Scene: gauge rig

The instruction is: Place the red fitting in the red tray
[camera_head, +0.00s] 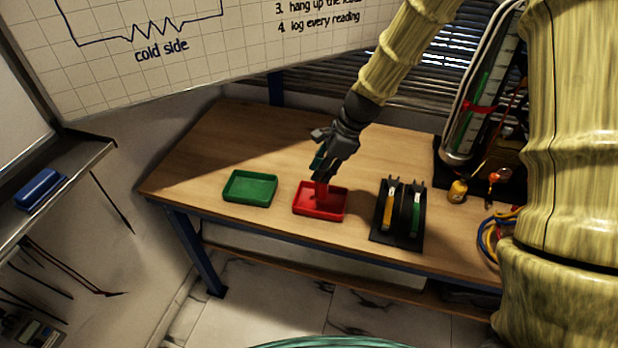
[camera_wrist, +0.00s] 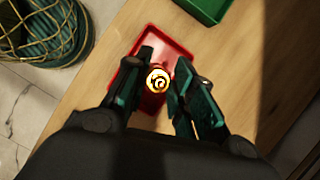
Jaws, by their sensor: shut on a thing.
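The red tray (camera_head: 335,214) lies on the wooden bench, and it also shows in the wrist view (camera_wrist: 176,45). My gripper (camera_head: 319,172) is above the tray, pointing down. The red fitting (camera_head: 321,190) hangs below the fingers, over or inside the tray; I cannot tell whether its lower end touches the tray floor. In the wrist view the fitting (camera_wrist: 158,80) shows end-on as a bright round top with a dark ring mark. The two teal-padded fingers (camera_wrist: 161,85) are shut on it from both sides. Its lower part is hidden there.
A green tray (camera_head: 250,188) lies left of the red tray. A black rack (camera_head: 399,228) with yellow and green tools stands close on the right. Farther right are a gauge panel (camera_head: 478,100), a small yellow fitting (camera_head: 457,191) and coiled cables (camera_head: 493,236). The bench's left end is clear.

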